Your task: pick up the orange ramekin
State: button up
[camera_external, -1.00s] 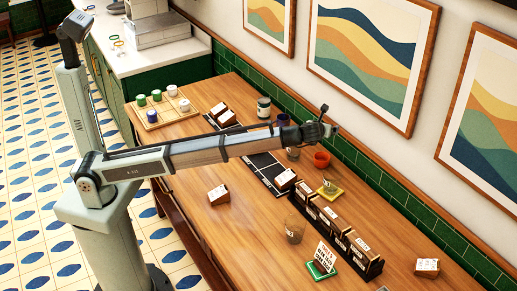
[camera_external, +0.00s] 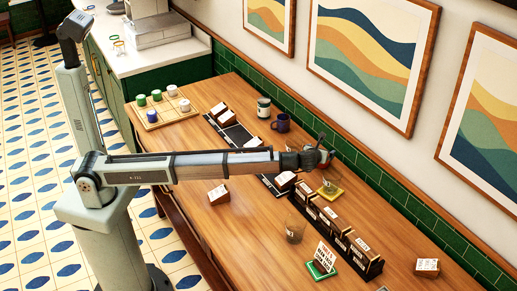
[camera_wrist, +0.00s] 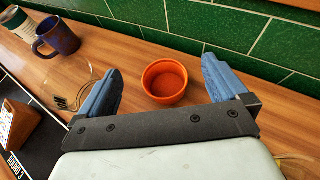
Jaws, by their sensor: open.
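The orange ramekin (camera_wrist: 165,81) stands upright on the wooden table in the wrist view, close to the green tiled wall. It is empty as far as I can see. My gripper (camera_wrist: 168,84) is open, with one blue finger to the left of the ramekin and one to the right. Neither finger touches it in the picture. In the external view my gripper (camera_external: 322,155) is over the table's wall side and hides most of the ramekin; a little orange-red shows beside it.
A dark blue mug (camera_wrist: 56,37) and a jar (camera_wrist: 17,22) stand left of the ramekin. A clear glass (camera_wrist: 68,83) is beside the left finger. The tiled wall (camera_wrist: 225,28) is close behind.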

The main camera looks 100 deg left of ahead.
aim_at(322, 167)
jog(key=shift+f, duration=0.8)
jog(key=f, duration=0.1)
jog(key=a+f, duration=0.1)
jog(key=f, duration=0.1)
jog(key=shift+w+a+f, duration=0.2)
jog(key=shift+a+f, duration=0.05)
jog(key=shift+a, duration=0.1)
jog(key=shift+w+a+f, duration=0.1)
jog(key=shift+a+f, duration=0.15)
jog(key=shift+a, duration=0.25)
jog(key=c, duration=1.1)
jog(key=shift+o, duration=0.2)
